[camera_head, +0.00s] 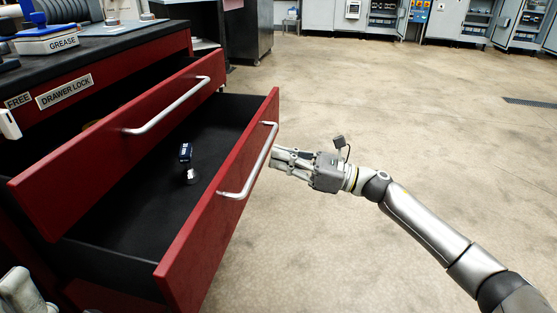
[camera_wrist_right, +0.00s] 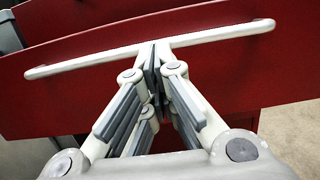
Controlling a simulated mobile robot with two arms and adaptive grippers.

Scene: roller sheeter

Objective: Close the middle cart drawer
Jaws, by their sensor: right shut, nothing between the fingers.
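The red cart's middle drawer (camera_head: 215,215) is pulled far out, with its dark interior showing. Its silver bar handle (camera_head: 262,165) runs along the front and also shows in the right wrist view (camera_wrist_right: 85,63). My right gripper (camera_head: 275,157) is shut and empty, with its fingertips at the outer side of this handle. In the right wrist view the fingertips (camera_wrist_right: 155,52) overlap the bar near its middle; I cannot tell whether they touch it. A grey-white part at the lower left edge looks like my left gripper (camera_head: 20,296); its fingers are not clear.
The upper drawer (camera_head: 105,150) is also partly out, above the middle one. A small dark-blue and silver object (camera_head: 186,160) stands in the middle drawer. A grease box (camera_head: 46,40) sits on the cart top. Open concrete floor (camera_head: 400,110) lies to the right.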

